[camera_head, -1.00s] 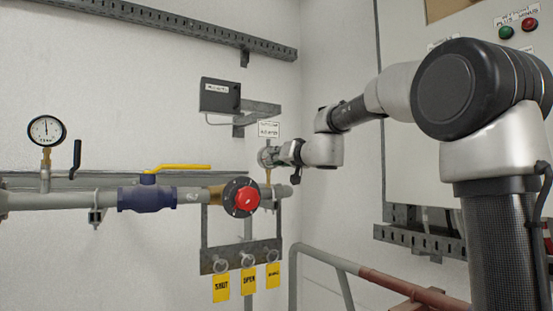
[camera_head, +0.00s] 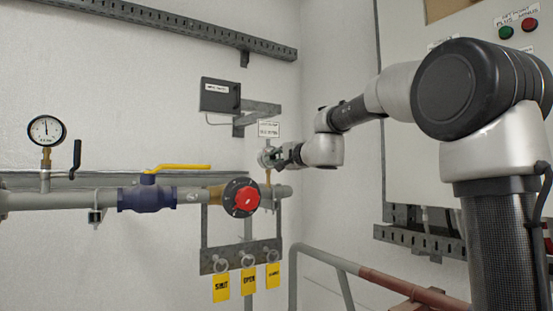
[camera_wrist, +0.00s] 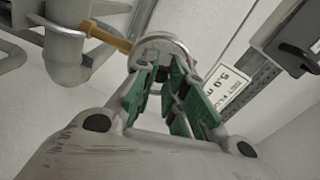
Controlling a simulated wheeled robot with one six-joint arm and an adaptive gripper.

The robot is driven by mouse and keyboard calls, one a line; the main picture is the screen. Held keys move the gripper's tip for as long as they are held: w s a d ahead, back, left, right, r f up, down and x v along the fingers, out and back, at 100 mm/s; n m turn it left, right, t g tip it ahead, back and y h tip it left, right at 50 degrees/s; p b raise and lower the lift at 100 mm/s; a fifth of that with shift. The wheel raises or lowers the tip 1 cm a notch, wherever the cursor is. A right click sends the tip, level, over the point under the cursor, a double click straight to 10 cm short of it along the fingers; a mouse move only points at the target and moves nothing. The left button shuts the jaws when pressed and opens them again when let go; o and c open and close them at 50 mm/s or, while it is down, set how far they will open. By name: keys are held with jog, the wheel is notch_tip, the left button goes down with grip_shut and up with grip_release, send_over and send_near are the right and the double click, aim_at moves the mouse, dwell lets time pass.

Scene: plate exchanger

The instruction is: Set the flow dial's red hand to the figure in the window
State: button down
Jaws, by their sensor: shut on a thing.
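The flow dial (camera_head: 265,158) is a small round gauge on a brass stem above the pipe, beside the wall corner. In the wrist view the dial (camera_wrist: 165,42) shows nearly edge-on, with a pale rim. My gripper (camera_head: 275,156) is at the dial's front. Its green fingers (camera_wrist: 161,72) are shut on a small part at the middle of the dial, probably its knob, which they mostly hide. The red hand and the scale cannot be made out. A white sign (camera_head: 268,129) above the dial also shows in the wrist view (camera_wrist: 236,87) and reads "SET FLOW" and "5.0 m", partly cut off.
A dark box (camera_head: 220,95) on a bracket (camera_head: 258,108) sits above the dial. Left of it are a red knob (camera_head: 247,199), a blue valve with yellow lever (camera_head: 180,168) and a pressure gauge (camera_head: 46,130). Yellow tags (camera_head: 248,281) hang below; a rail (camera_head: 325,257) stands in front.

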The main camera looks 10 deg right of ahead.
jog(key=m, duration=0.4)
jog(key=shift+f+m, duration=0.15)
jog(key=shift+m, duration=2.35)
jog(key=c, duration=1.4)
grip_release()
jog(key=v, duration=1.2)
